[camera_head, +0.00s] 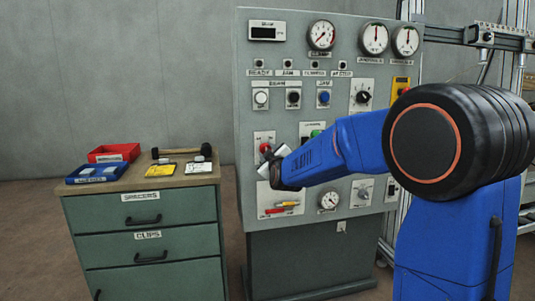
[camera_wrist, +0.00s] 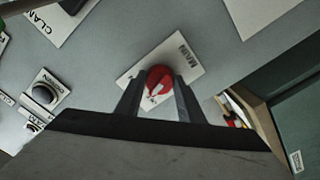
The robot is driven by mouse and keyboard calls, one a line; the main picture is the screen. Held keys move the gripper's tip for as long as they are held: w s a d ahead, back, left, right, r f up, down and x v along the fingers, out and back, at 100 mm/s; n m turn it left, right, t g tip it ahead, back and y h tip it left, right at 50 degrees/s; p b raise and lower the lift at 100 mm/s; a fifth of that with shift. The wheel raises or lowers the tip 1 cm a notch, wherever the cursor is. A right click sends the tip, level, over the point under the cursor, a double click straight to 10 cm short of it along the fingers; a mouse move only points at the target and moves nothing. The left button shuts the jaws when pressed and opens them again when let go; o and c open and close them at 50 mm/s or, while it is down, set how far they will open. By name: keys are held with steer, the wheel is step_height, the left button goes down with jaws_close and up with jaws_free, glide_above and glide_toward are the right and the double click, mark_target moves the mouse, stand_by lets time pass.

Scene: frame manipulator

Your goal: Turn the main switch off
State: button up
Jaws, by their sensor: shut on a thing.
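The main switch is a red round knob on a white plate marked MAIN. It shows at the left of the grey panel in the head view (camera_head: 265,147) and in the middle of the wrist view (camera_wrist: 160,76). A small white mark is on its lower part in the wrist view. My gripper (camera_head: 273,157) reaches the panel from the right. Its two dark fingers (camera_wrist: 158,100) stand on either side of the red knob and are shut on it. The fingers and palm hide part of the knob and plate.
The grey panel (camera_head: 290,225) carries gauges, buttons, a black rotary knob (camera_head: 363,97) and a small plate with red and yellow handles (camera_head: 284,207). A green drawer cabinet (camera_head: 140,235) with red and blue trays stands to the left. A gap separates cabinet and panel.

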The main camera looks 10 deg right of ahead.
steer(key=shift+n, duration=1.6)
steer(key=o, duration=1.1)
steer(key=shift+c, duration=0.2)
steer(key=shift+s, duration=0.1)
steer(key=s, duration=1.7)
steer(key=shift+s, duration=0.15)
